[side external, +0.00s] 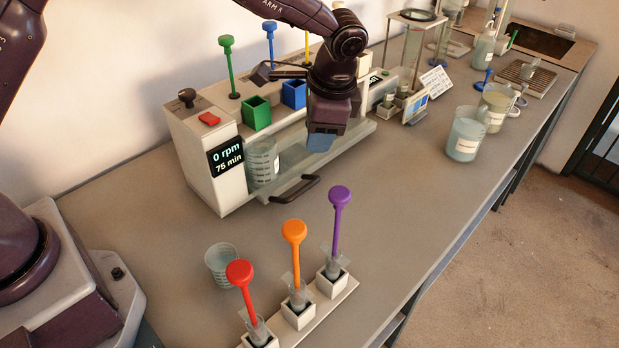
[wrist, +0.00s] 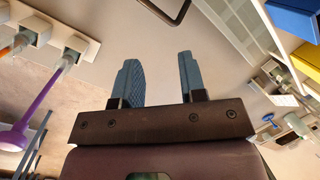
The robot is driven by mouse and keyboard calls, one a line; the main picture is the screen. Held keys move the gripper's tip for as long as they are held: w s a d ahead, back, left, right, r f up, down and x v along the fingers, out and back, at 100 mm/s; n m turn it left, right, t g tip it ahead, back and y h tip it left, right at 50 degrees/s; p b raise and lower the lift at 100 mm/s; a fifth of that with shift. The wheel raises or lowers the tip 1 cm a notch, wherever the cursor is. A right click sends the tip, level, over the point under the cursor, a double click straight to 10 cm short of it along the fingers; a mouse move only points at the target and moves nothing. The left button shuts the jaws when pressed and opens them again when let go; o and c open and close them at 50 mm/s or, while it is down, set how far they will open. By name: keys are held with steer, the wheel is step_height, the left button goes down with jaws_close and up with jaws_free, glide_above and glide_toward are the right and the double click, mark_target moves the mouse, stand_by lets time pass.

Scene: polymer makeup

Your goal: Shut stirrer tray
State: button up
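The stirrer (side external: 205,150) is a long pale machine with a display reading 0 rpm and 75 min. Its clear-walled tray (side external: 345,143) is at the front, with a dark bar handle (side external: 295,190) low on the front side. I cannot tell exactly how far the tray sticks out. A beaker (side external: 263,160) stands inside its left end. My gripper (side external: 320,143) hangs over the tray's front area, pointing down, to the right of the handle. In the wrist view my gripper (wrist: 161,78) has its blue fingers apart with nothing between them. The handle (wrist: 165,10) shows at the top edge there.
Green (side external: 256,113) and blue (side external: 293,94) boxes sit on top of the stirrer beside upright coloured stirring rods. A rack (side external: 318,310) with red, orange and purple rods stands in front, next to an empty-looking beaker (side external: 221,265). Labelled beakers (side external: 465,135) stand right. The bench between is clear.

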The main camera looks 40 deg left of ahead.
mark_target(304, 187)
steer(key=a+f+n, duration=0.1)
steer(key=f+n, duration=0.2)
steer(key=f, duration=0.1)
steer(key=f+n, duration=0.2)
steer(key=f, duration=0.2)
steer(key=a+f+n, duration=0.1)
steer(key=f+n, duration=0.2)
steer(key=f, duration=0.2)
steer(key=shift+s+a+f+n+h, duration=0.1)
steer(key=shift+s+a+n+h, duration=0.15)
steer(key=shift+a+n+h, duration=0.1)
jaws_close()
